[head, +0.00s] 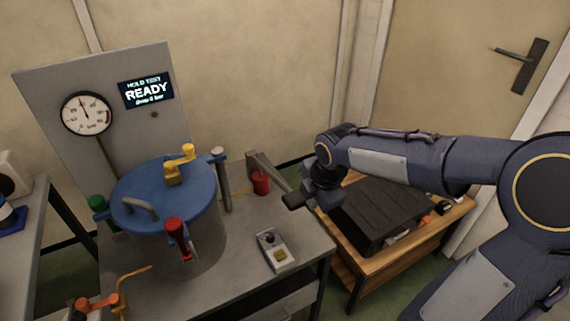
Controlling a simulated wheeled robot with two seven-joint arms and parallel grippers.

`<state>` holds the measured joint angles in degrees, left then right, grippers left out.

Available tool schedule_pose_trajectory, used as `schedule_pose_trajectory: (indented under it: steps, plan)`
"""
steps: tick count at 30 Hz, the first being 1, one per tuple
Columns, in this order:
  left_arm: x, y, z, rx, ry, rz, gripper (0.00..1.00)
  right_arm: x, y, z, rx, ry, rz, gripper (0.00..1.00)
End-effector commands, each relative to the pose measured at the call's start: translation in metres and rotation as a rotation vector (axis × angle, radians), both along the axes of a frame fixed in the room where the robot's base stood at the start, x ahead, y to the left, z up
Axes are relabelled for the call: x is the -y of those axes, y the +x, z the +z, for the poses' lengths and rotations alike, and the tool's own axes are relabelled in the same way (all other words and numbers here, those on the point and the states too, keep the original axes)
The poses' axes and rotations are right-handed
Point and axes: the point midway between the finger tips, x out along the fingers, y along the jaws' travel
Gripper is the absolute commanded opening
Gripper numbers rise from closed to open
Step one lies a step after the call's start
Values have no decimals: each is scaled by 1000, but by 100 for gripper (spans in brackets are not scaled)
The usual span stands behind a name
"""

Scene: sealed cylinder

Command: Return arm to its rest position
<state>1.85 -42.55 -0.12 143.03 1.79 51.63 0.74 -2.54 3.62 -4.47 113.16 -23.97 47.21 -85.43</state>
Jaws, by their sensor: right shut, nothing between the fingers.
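My right arm comes in from the right of the head view. My left gripper is not in view.
A panel (150,62) behind the cylinder carries a dial gauge (87,114) and a screen (146,90) reading "HOLD TEST READY". A small control box (275,251) sits on the bench (235,290). A black case (385,210) lies on the wooden table (440,231), under my right arm.

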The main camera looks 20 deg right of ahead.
Motion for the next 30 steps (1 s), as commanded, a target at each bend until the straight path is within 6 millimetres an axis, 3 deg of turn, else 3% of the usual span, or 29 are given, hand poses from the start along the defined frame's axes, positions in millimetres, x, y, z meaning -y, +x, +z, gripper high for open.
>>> schedule_pose_trajectory:
  steps: [5, 8, 13, 18, 24, 30]
  plan:
    - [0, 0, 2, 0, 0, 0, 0, 0, -3, 4, 3, 12, -24, 0]
    - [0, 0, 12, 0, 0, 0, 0, -2, -20, 22, 14, 80, -153, 0]
    - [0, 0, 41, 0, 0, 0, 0, -17, -81, 70, 16, 352, -642, 0]
    - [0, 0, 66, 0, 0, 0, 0, -42, -142, 99, -44, 658, -1164, 0]
    - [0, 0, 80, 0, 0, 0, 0, -64, -180, 107, -136, 876, -1535, 0]
    - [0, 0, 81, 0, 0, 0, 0, -69, -187, 105, -165, 924, -1622, 0]
